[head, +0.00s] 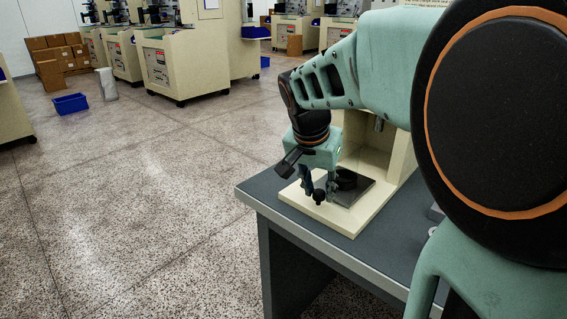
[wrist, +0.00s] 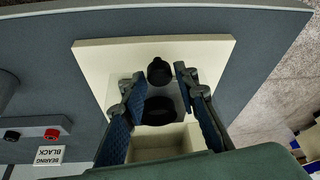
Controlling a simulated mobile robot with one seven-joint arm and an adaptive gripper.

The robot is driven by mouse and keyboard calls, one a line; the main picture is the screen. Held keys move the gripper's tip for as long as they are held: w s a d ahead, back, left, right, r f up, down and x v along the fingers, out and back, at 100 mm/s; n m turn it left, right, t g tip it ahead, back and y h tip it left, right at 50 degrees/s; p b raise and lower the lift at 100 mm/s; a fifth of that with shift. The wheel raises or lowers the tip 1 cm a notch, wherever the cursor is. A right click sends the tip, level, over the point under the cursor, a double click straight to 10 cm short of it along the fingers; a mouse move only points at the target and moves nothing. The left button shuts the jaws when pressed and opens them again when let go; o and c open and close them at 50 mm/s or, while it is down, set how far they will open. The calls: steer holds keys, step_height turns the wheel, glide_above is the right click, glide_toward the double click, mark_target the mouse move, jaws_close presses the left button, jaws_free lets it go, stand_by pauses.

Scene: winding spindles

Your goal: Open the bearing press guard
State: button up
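The bearing press (head: 362,150) is a cream housing on a cream base plate (head: 348,226), standing on a dark grey table. A round black knob (head: 319,197) is near the front of the base; it also shows in the wrist view (wrist: 159,70). Behind it are a dark pad (head: 361,190) and a black ring-shaped part (head: 346,178). I cannot make out a separate guard panel. My gripper (head: 318,188) points down over the base. In the wrist view its fingers (wrist: 160,78) are apart, one on each side of the knob. I cannot tell whether they touch it.
In the wrist view, a block with red and black buttons (wrist: 32,135) and a "BEARING BLACK" label (wrist: 49,155) lie at left. Cream machines (head: 190,65), boxes and a blue bin (head: 70,103) stand far off.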

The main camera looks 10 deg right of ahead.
steer(key=shift+r, duration=0.1)
step_height(320, 180, up, 10)
stand_by(0.4)
steer(key=p+v, duration=0.8)
steer(key=v, duration=0.4)
steer(key=shift+r+p, duration=0.25)
steer(key=shift+p, duration=0.05)
stand_by(0.7)
steer(key=shift+s+a, duration=0.1)
stand_by(0.4)
